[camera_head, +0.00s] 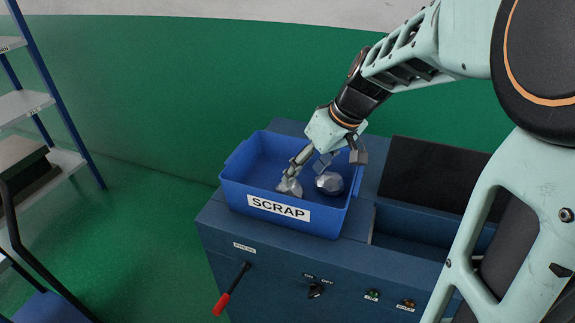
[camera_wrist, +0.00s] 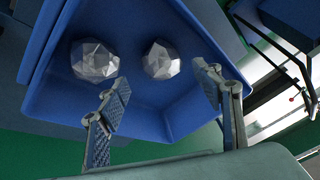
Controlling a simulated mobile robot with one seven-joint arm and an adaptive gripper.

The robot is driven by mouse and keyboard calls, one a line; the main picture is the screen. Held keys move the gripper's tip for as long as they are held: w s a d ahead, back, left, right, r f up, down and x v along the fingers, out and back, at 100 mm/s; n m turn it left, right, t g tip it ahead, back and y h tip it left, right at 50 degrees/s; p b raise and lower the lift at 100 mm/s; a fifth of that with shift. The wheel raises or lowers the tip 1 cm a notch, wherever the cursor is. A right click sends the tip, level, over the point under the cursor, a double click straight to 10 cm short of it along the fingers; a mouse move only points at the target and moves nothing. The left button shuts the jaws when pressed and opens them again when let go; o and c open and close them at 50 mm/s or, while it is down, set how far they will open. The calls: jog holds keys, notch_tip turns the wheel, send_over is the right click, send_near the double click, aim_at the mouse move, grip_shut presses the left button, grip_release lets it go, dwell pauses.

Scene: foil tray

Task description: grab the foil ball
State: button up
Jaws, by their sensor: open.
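Two faceted silver foil balls lie in the blue scrap tray (camera_head: 228,190). In the head view one foil ball (camera_head: 329,183) sits toward the right wall, and the other foil ball (camera_head: 289,188) is at the left fingertip, partly covered by it. In the wrist view there is a larger foil ball (camera_wrist: 95,60) at left and a smaller foil ball (camera_wrist: 162,60) nearer the middle. My gripper (camera_head: 309,168) reaches down into the tray with its fingers spread and empty. In the wrist view the gripper (camera_wrist: 163,78) has the smaller ball roughly ahead of the gap between its fingers.
The tray stands on a dark blue bench (camera_head: 275,260) with a red-handled lever (camera_head: 230,291) and knobs on its front. A dark panel (camera_head: 430,180) and a recess are to the right. A shelf rack (camera_head: 25,105) stands at far left. The tray walls surround my fingers.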

aim_at(296, 190)
jog(key=x, duration=0.7)
jog(key=shift+w+a, duration=0.15)
jog(key=shift+a, duration=0.25)
jog(key=shift+c, duration=0.3)
jog(key=shift+r, duration=0.1)
jog(key=c, duration=1.2)
jog(key=shift+r+p, duration=0.15)
jog(key=shift+p, duration=0.15)
